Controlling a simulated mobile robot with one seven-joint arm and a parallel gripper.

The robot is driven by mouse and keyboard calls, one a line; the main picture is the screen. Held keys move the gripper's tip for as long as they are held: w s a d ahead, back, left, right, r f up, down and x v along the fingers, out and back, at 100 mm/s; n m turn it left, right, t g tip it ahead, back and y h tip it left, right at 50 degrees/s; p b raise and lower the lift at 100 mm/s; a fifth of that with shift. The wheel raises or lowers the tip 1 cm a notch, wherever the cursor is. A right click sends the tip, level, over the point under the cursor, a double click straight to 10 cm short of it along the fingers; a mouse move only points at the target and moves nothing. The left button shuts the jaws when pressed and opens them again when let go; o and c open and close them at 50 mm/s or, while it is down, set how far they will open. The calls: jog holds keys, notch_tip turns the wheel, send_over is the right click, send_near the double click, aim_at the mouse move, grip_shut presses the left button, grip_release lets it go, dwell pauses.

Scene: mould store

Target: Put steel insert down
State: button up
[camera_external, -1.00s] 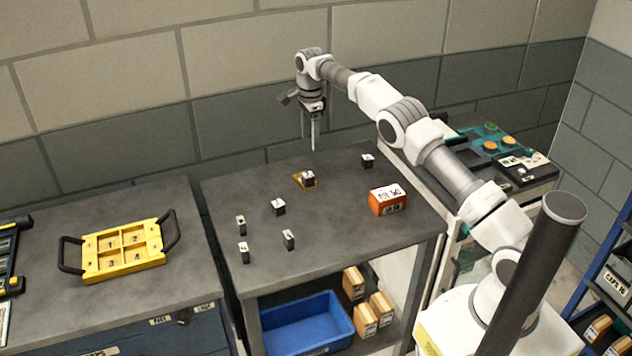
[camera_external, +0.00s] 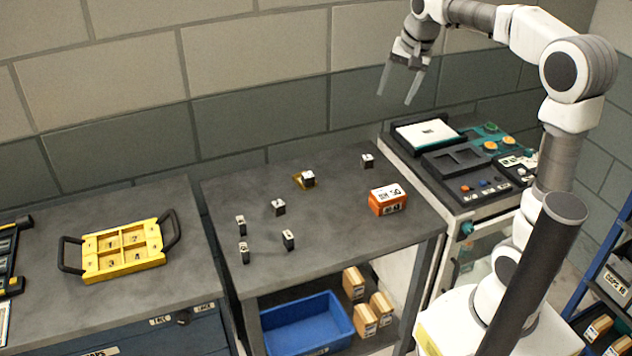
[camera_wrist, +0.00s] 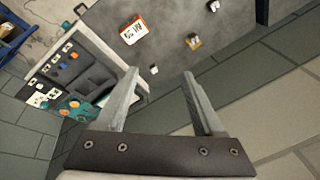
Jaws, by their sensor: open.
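Several small dark steel inserts with white marked tops stand on the grey table. Another insert (camera_external: 367,160) stands at the back right, and one (camera_external: 278,207) near the middle. Others (camera_external: 241,225) (camera_external: 244,252) (camera_external: 289,239) stand towards the front left. My gripper (camera_external: 396,99) is open and empty, high above the back right of the table. Its two fingers (camera_wrist: 160,88) are spread in the wrist view with nothing between them.
An orange-and-white box (camera_external: 388,201) stands on the table's right side. A yellow divided tray (camera_external: 90,270) with black handles lies on the left bench. A machine (camera_external: 425,165) with buttons stands to the right. A blue bin (camera_external: 305,325) is on the lower shelf.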

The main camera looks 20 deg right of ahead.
jog(key=s+d+f+n+t, duration=0.1)
jog(key=s+f+n, duration=0.2)
jog(key=s, duration=0.8)
jog(key=s+d+f+n+t, duration=0.1)
jog(key=s+f+n, duration=0.3)
jog(key=s, duration=0.6)
jog(key=shift+s+d+f+n+h, duration=0.15)
jog(key=shift+s+d+n+h, duration=0.15)
jog(key=shift+s+d+h, duration=0.15)
